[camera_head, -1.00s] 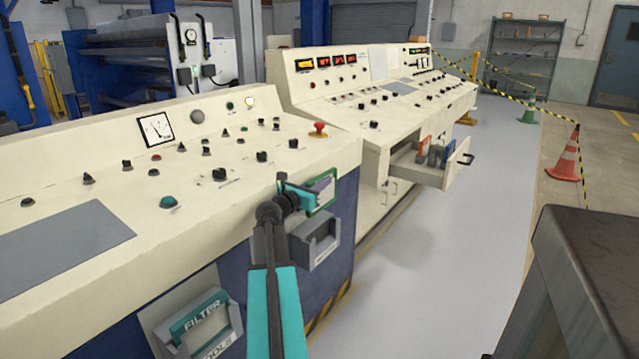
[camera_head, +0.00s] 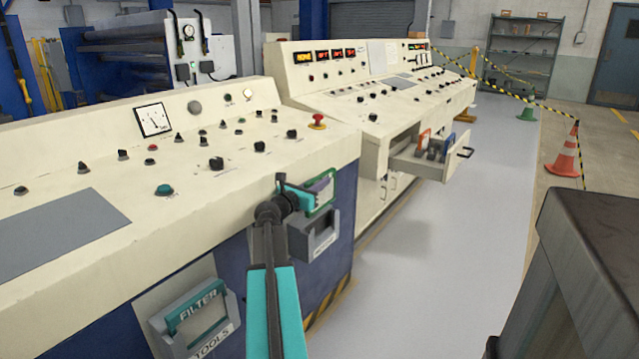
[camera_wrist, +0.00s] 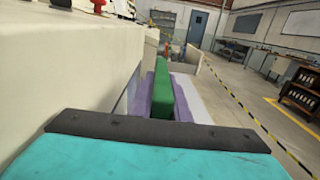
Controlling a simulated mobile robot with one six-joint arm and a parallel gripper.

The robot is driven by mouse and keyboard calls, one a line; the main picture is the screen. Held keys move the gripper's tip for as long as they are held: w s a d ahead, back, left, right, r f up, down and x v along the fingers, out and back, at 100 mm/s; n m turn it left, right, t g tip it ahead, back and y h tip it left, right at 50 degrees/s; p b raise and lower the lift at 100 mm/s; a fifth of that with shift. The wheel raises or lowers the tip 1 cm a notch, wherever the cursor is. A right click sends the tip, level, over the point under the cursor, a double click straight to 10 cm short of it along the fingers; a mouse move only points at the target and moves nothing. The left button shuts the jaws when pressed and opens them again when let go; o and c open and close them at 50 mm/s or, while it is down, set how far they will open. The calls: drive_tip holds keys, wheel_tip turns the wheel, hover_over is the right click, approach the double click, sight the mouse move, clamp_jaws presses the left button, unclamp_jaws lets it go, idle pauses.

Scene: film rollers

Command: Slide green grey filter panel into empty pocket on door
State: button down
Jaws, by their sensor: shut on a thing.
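My gripper (camera_head: 303,194) is shut on the green grey filter panel (camera_head: 327,190). The panel has a green rim and a greyish-purple face, and is held in front of the console's end. In the wrist view its green edge (camera_wrist: 160,92) stands upright beyond my gripper (camera_wrist: 160,122). A grey pocket (camera_head: 318,244) on the blue door sits just below the panel; its inside is dark and looks empty. My gripper partly hides the panel, and I cannot tell whether the panel touches the pocket. Another pocket (camera_head: 205,335), marked TOOLS, holds a panel marked FILTER (camera_head: 197,307).
The cream control console (camera_head: 200,190) has several knobs close to my arm. An open drawer (camera_head: 435,165) with coloured items juts out further along. A dark box-like block (camera_head: 590,260) stands at right. The grey floor (camera_head: 430,270) between is clear.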

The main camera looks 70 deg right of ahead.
sight(319, 209)
drive_tip(key=shift+f+b, duration=2.95)
drive_tip(key=shift+f, duration=0.25)
drive_tip(key=shift+f+b, duration=0.7)
drive_tip(key=shift+f, duration=1.2)
drive_tip(key=shift+f+b, duration=0.35)
drive_tip(key=shift+f, duration=0.5)
drive_tip(key=c, duration=1.6)
unclamp_jaws()
drive_tip(key=shift+a, duration=0.1)
drive_tip(key=shift+p+v, duration=1.35)
drive_tip(key=shift+v, duration=4.55)
